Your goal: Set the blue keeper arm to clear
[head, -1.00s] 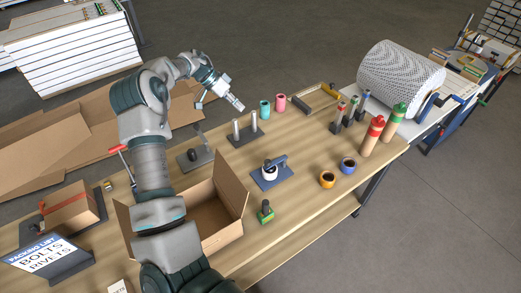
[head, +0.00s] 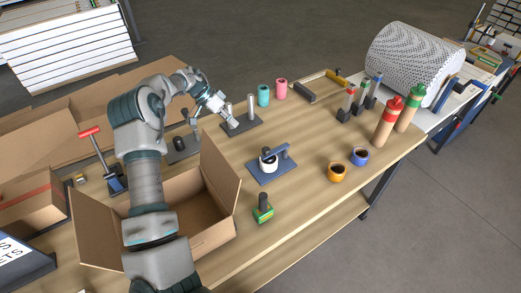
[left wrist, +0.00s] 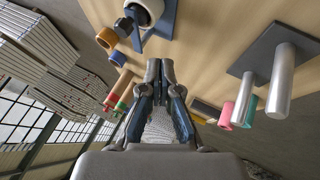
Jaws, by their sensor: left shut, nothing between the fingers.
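The blue keeper arm (head: 277,152) is a bar on a blue base plate (head: 284,168), reaching across the top of a white roll (head: 269,164). In the left wrist view, part of the blue fixture (left wrist: 168,18) and the white roll (left wrist: 150,9) show at the top, cut by the edge. My left gripper (head: 234,124) is shut and empty, over the dark two-post stand (head: 246,123) and behind and left of the blue fixture, apart from it. In the left wrist view its fingertips (left wrist: 160,66) are together. My right gripper is not in view.
An open cardboard box (head: 222,185) stands left of the blue fixture. A green-and-black stamp-like item (head: 263,209) is in front. Orange (head: 337,173) and blue (head: 360,156) rolls lie right. The bench between them is clear.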

